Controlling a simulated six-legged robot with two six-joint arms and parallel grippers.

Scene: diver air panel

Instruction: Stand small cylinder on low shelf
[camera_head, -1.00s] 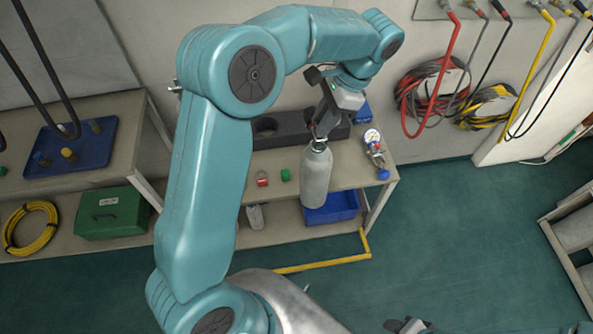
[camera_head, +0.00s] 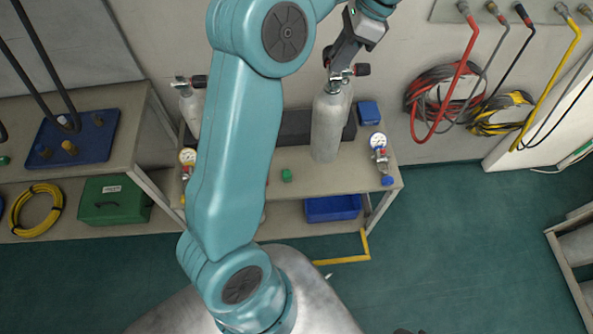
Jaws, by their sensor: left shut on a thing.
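My left gripper (camera_head: 337,80) is shut on the valve end of a small grey cylinder (camera_head: 327,130). The cylinder hangs roughly upright in front of the dark rack on the bench top (camera_head: 310,160). I cannot tell whether its base touches the bench. Part of another grey cylinder (camera_head: 347,93) with a black-knobbed valve shows close behind it. The low shelf (camera_head: 285,220) is under the bench top, and my left arm hides its left part. My right gripper is not clearly visible.
A blue bin (camera_head: 332,208) fills the low shelf's right part. A gauge (camera_head: 377,143), a green cap (camera_head: 286,175) and a blue box (camera_head: 368,112) are on the bench top. Another cylinder (camera_head: 190,108) stands at the left. A yellow floor line (camera_head: 345,260) runs in front.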

